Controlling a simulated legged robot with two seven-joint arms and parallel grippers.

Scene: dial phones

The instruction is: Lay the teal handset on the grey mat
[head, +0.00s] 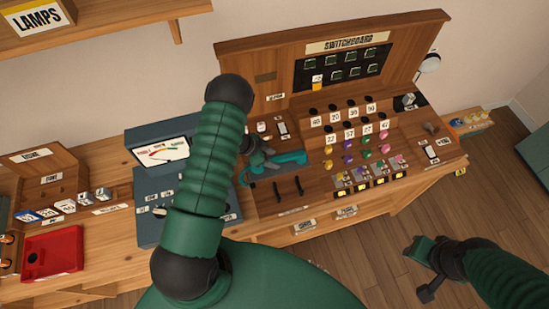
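The teal handset (288,160) lies on the wooden switchboard desk, left of the coloured plugs. My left gripper (262,157) is at the handset's left end, overlapping it in the head view. Its fingers are small and partly covered, so I cannot tell if they are shut on the handset. My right gripper (420,268) hangs over the floor at the lower right, its two fingers apart and empty. I cannot make out the grey mat; my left arm hides part of the bench.
The switchboard panel (345,62) rises behind the desk. Several coloured plugs (365,150) stand right of the handset, and black levers (289,187) stand in front of it. A meter box (155,150), a red tray (52,250) and a card rack (50,180) are on the left.

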